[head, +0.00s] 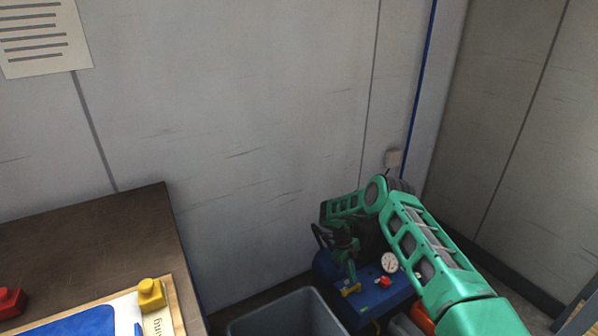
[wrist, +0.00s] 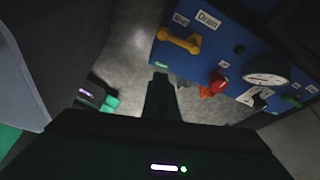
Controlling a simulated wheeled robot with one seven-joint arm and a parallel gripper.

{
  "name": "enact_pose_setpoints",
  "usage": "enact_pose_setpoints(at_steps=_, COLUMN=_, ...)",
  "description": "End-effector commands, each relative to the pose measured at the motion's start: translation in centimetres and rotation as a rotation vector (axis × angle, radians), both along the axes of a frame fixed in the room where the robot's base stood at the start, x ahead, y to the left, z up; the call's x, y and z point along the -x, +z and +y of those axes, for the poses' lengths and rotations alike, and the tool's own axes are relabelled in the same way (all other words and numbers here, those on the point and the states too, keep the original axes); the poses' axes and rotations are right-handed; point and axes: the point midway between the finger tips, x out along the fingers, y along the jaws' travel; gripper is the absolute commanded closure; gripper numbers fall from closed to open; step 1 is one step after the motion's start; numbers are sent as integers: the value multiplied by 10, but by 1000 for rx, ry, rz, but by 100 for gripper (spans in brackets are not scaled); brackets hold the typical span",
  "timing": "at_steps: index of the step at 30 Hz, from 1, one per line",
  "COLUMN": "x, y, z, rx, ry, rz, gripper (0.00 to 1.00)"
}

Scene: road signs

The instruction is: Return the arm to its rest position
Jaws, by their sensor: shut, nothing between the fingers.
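My green arm reaches in from the lower right of the head view, bends at a raised elbow, and points its wrist down. My gripper (head: 350,277) hangs over the near left part of a blue panel (head: 332,268). In the wrist view my gripper (wrist: 161,77) is shut and empty, its fingers together over the grey floor beside the panel's edge. Whether the gripper touches the panel cannot be told.
The panel carries a white gauge (head: 389,263) and a red knob (head: 383,282). A grey bin (head: 238,328) stands left of it. A brown table (head: 90,235) at left holds a yellow block (head: 151,294) and a red block (head: 10,302). Grey walls (head: 250,120) close the back and right.

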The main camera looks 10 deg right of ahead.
Motion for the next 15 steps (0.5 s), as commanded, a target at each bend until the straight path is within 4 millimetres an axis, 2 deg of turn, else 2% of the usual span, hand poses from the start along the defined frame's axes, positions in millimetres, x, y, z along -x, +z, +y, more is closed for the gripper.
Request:
enact_pose_setpoints(at_steps=5, x=-13, y=45, z=-10, rx=-18, ry=95, rz=-6, gripper=100)
enact_pose_setpoints(at_steps=11, x=-22, y=128, z=-30, rx=-53, ry=292, rz=6, gripper=100)
enact_pose_setpoints(at_steps=15, x=-19, y=186, z=-47, rx=-73, ry=424, rz=20, gripper=100)
